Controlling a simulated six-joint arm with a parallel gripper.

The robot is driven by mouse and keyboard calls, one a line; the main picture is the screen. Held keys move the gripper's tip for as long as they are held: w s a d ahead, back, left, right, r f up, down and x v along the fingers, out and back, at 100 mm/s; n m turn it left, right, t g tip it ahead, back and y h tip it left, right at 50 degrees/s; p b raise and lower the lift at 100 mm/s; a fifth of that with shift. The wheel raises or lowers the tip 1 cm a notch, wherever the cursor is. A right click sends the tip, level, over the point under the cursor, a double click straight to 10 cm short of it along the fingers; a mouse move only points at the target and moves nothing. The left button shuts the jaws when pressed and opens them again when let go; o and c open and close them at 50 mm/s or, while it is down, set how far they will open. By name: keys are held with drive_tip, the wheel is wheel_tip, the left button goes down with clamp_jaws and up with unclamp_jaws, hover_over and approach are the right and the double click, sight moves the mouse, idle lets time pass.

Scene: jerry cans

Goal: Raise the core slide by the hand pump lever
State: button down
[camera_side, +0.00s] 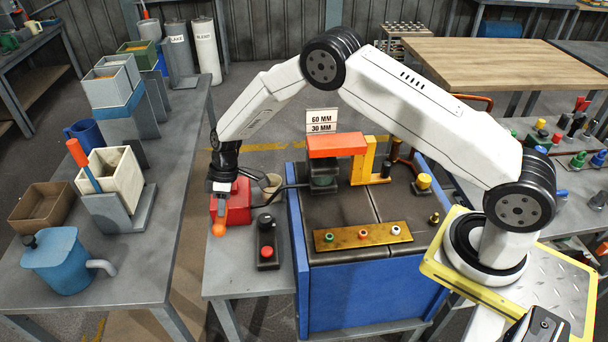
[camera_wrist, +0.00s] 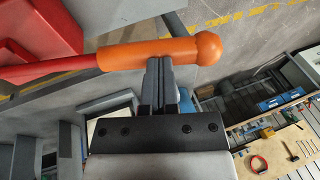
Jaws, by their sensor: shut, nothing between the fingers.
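The hand pump lever shows in the wrist view as a red rod (camera_wrist: 50,68) with an orange grip (camera_wrist: 145,53) and a ball end; in the side view its orange ball (camera_side: 218,229) sticks out beside the red pump body (camera_side: 238,200). My gripper (camera_side: 221,188) points down over it and hides most of the rod. In the wrist view my gripper's fingers (camera_wrist: 160,65) are together, their tips at the lower edge of the orange grip, not around it. I cannot tell if they touch. The likely core slide, an orange-red block (camera_side: 336,145), sits beside a yellow post (camera_side: 363,163).
A 60 MM / 30 MM sign (camera_side: 321,121) stands behind the blue machine (camera_side: 370,295). A black control box (camera_side: 267,243) with a red button lies just right of the pump. The left table (camera_side: 105,275) holds a blue can (camera_side: 60,262) and several bins.

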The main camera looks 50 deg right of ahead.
wheel_tip(320, 180, down, 10)
drive_tip(key=s+a+t+h, duration=0.1)
drive_tip(key=s+t+h, duration=0.1)
drive_tip(key=shift+a, duration=0.35)
idle(0.7)
drive_tip(key=s+r, duration=0.3)
drive_tip(key=r, duration=1.1)
drive_tip(key=shift+d+r, duration=0.2)
drive_tip(key=shift+d, duration=0.05)
idle(0.7)
drive_tip(key=s+d+r+m, duration=0.3)
drive_tip(key=s+d+r, duration=0.1)
drive_tip(key=s, duration=0.2)
drive_tip(key=s+d+r+m+h, duration=0.1)
drive_tip(key=s+d+r+m, duration=0.1)
drive_tip(key=s+d+r, duration=0.2)
drive_tip(key=s+d+r+m+t, duration=0.1)
drive_tip(key=s+d+r+m, duration=0.2)
drive_tip(key=s, duration=0.7)
drive_tip(key=shift+s+d+r+m+h, duration=0.3)
drive_tip(key=shift+d+r+h, duration=0.1)
drive_tip(key=shift+d, duration=0.75)
